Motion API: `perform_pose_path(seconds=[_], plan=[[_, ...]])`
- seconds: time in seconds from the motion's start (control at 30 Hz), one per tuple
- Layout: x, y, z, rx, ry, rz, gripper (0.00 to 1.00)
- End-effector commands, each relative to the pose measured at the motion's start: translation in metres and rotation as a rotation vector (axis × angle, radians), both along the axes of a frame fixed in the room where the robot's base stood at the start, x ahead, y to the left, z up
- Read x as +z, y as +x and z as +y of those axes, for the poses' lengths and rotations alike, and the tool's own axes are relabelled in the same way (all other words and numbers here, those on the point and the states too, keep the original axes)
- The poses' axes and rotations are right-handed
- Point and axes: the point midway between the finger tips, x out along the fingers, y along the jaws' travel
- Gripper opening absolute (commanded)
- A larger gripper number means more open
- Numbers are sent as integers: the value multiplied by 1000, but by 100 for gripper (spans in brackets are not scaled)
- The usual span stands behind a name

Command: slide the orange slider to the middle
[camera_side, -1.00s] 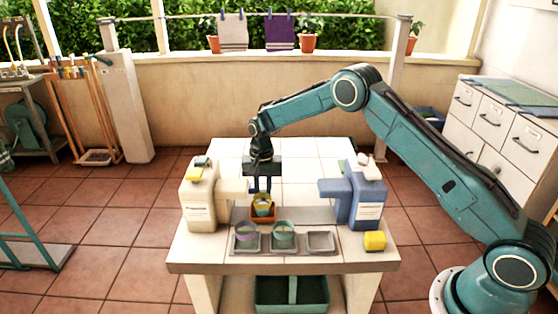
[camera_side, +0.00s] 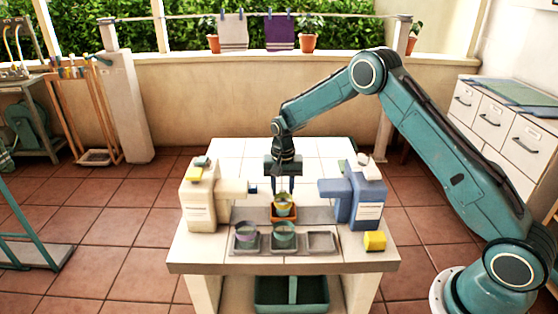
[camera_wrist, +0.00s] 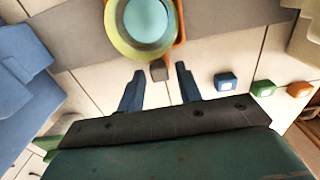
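The orange slider (camera_side: 284,216) sits on the grey strip of the table, roughly midway between the cream and blue dispensers. It carries a yellow-green cup (camera_side: 284,203); its orange edge also shows at the top of the wrist view (camera_wrist: 181,22). A small grey knob (camera_wrist: 160,71) sits at the slider's near side in the wrist view. My gripper (camera_side: 284,190) is just behind the slider, fingers pointing down. In the wrist view its two blue fingers (camera_wrist: 158,78) are apart, with the knob between their tips and visible gaps beside it.
The cream dispenser (camera_side: 201,205) and blue dispenser (camera_side: 366,200) flank the slider with spouts facing inward. A yellow block (camera_side: 375,241) lies front right. Blue (camera_wrist: 226,82), green (camera_wrist: 263,88) and orange (camera_wrist: 299,89) buttons are nearby.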

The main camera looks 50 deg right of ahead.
Motion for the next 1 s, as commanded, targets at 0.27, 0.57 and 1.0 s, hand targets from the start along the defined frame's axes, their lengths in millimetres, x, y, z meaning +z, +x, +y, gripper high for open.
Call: perform_pose_path(seconds=[0.27,0.57,1.0], plan=[[-1,0,0,1,0,1,42],[10,0,0,1,0,-1,42],[74,1,0,1,-1,-4,42]])
